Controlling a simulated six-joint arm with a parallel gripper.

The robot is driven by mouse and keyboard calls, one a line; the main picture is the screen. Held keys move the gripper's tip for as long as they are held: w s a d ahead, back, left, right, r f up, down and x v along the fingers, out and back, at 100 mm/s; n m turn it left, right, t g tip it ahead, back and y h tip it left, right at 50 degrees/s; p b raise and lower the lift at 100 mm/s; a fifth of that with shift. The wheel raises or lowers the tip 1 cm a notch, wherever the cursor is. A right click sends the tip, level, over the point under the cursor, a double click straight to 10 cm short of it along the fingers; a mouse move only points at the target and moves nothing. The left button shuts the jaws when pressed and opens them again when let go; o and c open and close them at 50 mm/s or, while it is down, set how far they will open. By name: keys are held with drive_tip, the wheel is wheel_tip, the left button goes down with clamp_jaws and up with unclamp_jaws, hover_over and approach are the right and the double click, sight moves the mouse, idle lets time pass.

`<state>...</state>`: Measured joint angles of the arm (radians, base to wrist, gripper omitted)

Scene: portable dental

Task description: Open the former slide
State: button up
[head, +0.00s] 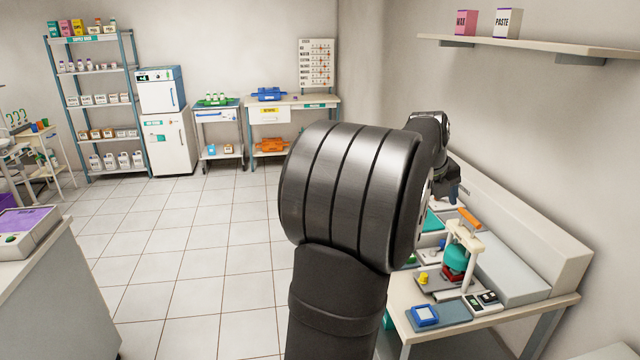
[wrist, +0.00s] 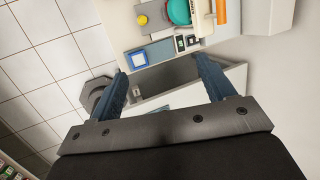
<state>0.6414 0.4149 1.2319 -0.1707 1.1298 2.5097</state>
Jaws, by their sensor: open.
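The tabletop former appears to be the white-framed device (head: 478,240) with an orange handle (head: 469,219) and a teal dome (head: 457,258) over a red part. A dark flat plate with a yellow knob (head: 424,279) sits at its front left; I cannot tell for sure that this is the slide. In the wrist view the teal dome (wrist: 179,12), orange handle (wrist: 220,12) and yellow knob (wrist: 142,20) show at the top edge, beyond my fingertips. My gripper (wrist: 160,68) is open, its blue fingers apart and empty. In the head view its end (head: 453,192) is small and partly hidden by my arm.
A blue square item (head: 425,315) and a small dark panel (head: 488,298) lie near the table's front edge. In the wrist view a grey open-topped box or recess (wrist: 185,82) lies beyond and between my fingers. A wall shelf (head: 540,47) hangs above; tiled floor lies left.

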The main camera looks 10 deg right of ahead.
drive_tip(key=c, duration=0.4)
drive_tip(key=shift+f, duration=0.2)
drive_tip(key=shift+c, duration=1.3)
drive_tip(key=n+t+h, duration=0.1)
drive_tip(key=n+h, duration=0.8)
drive_tip(key=n, duration=1.2)
approach(423, 275)
drive_tip(key=x, duration=1)
drive_tip(key=shift+d+f, duration=0.1)
drive_tip(key=shift+d, duration=0.15)
